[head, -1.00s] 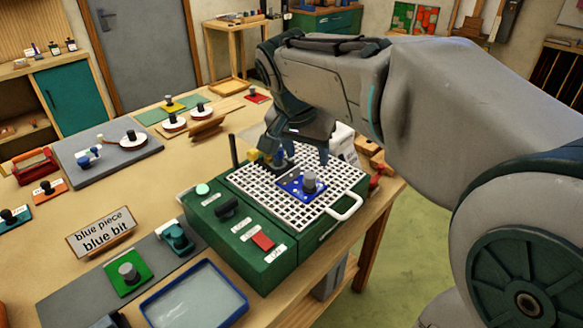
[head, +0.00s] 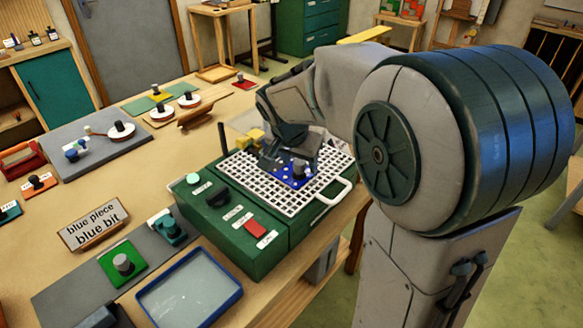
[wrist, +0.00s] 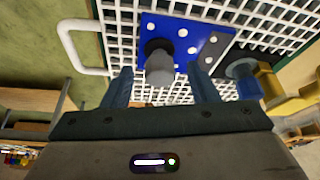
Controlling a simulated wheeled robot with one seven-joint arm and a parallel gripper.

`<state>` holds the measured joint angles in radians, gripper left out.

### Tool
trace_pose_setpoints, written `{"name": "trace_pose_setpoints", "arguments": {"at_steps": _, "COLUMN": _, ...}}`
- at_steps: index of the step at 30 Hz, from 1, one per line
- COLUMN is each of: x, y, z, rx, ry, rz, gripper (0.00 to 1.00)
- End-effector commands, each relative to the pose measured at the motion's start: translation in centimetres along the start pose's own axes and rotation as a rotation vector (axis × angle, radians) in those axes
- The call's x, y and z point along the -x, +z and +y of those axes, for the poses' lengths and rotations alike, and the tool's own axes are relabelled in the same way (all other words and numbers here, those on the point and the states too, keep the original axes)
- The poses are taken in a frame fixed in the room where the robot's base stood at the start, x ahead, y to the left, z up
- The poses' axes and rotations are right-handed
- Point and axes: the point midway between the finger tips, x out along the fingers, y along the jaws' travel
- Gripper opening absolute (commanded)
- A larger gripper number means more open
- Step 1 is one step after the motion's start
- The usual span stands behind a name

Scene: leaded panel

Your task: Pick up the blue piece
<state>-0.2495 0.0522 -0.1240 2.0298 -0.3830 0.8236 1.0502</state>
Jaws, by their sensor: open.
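The blue piece (head: 301,183) is a flat blue plate with white dots and a grey knob. It lies on the white grid (head: 240,180) of a green machine. In the wrist view the blue piece (wrist: 205,38) shows at top centre, its knob standing toward me. My gripper (head: 289,160) is over the piece and partly hides it in the head view. In the wrist view my gripper (wrist: 160,72) is open, with one finger on each side of the knob and gaps between. It holds nothing.
The green machine (head: 265,262) has a dark knob, a red switch and a white handle (head: 335,191). A yellow and blue part (wrist: 270,85) stands on the grid beside my gripper. A sign (head: 94,222) reads "blue piece blue bit". A blue-rimmed tray (head: 235,299) lies in front.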

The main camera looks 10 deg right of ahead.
Motion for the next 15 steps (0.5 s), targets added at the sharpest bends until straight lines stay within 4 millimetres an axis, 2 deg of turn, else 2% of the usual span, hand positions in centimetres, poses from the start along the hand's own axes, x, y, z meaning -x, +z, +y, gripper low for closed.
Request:
{"name": "trace_pose_setpoints", "arguments": {"at_steps": 4, "x": -1.5, "y": 0.0, "z": 0.0, "rx": 0.000, "ry": 0.000, "rz": 0.000, "gripper": 0.54}}
{"name": "trace_pose_setpoints", "arguments": {"at_steps": 11, "x": -1.8, "y": 0.0, "z": 0.0, "rx": -0.001, "ry": -0.001, "rz": 0.000, "gripper": 0.54}}
{"name": "trace_pose_setpoints", "arguments": {"at_steps": 12, "x": -1.8, "y": 0.0, "z": 0.0, "rx": -0.001, "ry": -0.001, "rz": 0.000, "gripper": 0.51}}
{"name": "trace_pose_setpoints", "arguments": {"at_steps": 15, "x": -1.8, "y": 0.0, "z": 0.0, "rx": -0.001, "ry": -0.001, "rz": 0.000, "gripper": 0.23}}
